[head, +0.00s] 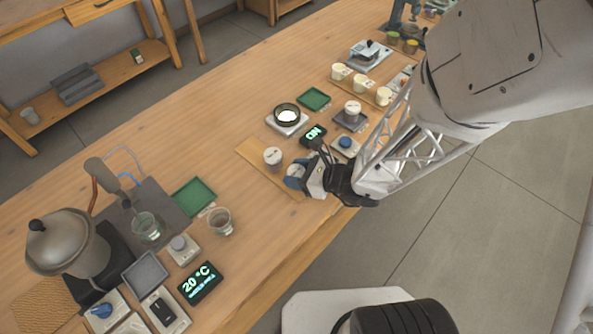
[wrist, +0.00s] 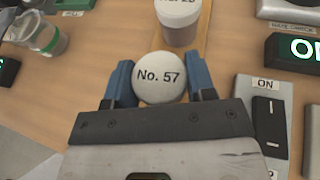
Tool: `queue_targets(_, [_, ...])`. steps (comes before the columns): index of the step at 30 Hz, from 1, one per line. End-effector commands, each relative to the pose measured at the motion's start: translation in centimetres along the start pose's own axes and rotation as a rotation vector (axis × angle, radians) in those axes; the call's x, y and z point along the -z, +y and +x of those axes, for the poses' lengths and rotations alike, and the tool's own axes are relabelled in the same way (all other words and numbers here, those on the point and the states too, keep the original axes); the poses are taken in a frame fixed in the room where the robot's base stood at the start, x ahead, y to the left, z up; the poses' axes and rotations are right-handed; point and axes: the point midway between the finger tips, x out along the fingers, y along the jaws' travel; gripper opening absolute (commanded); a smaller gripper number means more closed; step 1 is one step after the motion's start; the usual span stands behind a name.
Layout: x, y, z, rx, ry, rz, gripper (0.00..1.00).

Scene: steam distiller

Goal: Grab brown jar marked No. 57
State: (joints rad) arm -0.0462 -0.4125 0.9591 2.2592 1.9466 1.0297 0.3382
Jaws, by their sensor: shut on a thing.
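The jar marked No. 57 (wrist: 160,77) shows its round white lid in the wrist view, with the label readable. Its brown body is hidden beneath the lid. My gripper (wrist: 160,88) is shut on it, with one blue finger on each side of the lid. In the head view my gripper (head: 296,177) is low at the table's near edge, and the jar there is mostly hidden by the fingers. I cannot tell whether the jar touches the table.
A second white-lidded jar (head: 272,157) stands just beyond on a wooden board (head: 252,152); its label is cut off in the wrist view. A lit ON display (head: 314,134) and a switch (wrist: 262,125) are close on the right. A glass (head: 219,221) stands left.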

Motion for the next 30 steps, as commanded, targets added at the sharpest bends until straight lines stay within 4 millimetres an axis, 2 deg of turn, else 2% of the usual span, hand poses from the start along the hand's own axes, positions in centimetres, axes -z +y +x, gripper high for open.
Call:
queue_targets(5, [-1.0,0.0,-0.4,0.001,-0.002,-0.001,0.26])
queue_targets(11, [-3.2,0.0,-1.3,0.001,-0.002,-0.004,0.26])
queue_targets(24, [-1.4,5.6,-7.4,0.003,-0.001,0.000,0.26])
queue_targets(30, [-0.8,7.6,-9.7,0.004,0.000,0.001,0.26])
